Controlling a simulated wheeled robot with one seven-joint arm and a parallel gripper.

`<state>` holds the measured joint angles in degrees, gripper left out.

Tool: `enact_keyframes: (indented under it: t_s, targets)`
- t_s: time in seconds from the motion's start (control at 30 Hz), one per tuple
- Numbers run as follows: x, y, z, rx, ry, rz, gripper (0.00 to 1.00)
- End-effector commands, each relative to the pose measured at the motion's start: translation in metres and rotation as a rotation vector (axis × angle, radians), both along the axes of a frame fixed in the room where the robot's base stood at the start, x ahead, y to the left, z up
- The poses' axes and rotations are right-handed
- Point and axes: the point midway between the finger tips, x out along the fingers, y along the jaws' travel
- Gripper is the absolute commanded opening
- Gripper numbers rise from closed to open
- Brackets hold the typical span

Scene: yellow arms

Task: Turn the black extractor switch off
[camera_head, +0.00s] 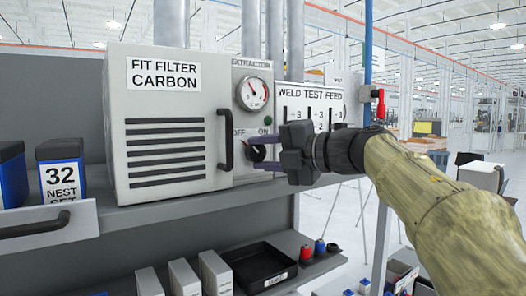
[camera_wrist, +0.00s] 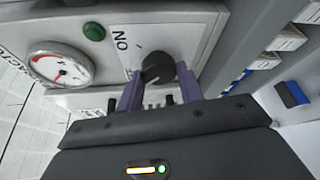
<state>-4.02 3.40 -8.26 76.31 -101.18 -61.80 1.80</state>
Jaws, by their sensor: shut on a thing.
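The black extractor switch (camera_head: 257,153) is a round knob on the front panel of the grey extractor box (camera_head: 222,97), below the words OFF and ON. In the wrist view the knob (camera_wrist: 157,70) sits between the two purple fingers, with a pale pointer mark on its face. My gripper (camera_head: 262,152) reaches in from the right and is shut on the knob. The wrist view shows my gripper (camera_wrist: 160,88) with one finger on each side of the knob. The mark's exact direction relative to OFF and ON is hard to tell.
A pressure gauge (camera_head: 252,93) and a green lamp (camera_head: 267,120) are above the switch. A black handle (camera_head: 226,140) stands out just left of it. A WELD TEST FEED sign (camera_head: 310,97) is behind on the right. A black tray (camera_head: 258,268) lies on the shelf below.

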Motion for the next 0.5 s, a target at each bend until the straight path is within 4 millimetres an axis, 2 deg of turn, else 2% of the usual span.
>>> enact_keyframes:
  t_s: [0.5]
  targets:
    - [0.0004,0.0005,-0.0035,-0.035,-0.015,0.002,0.14]
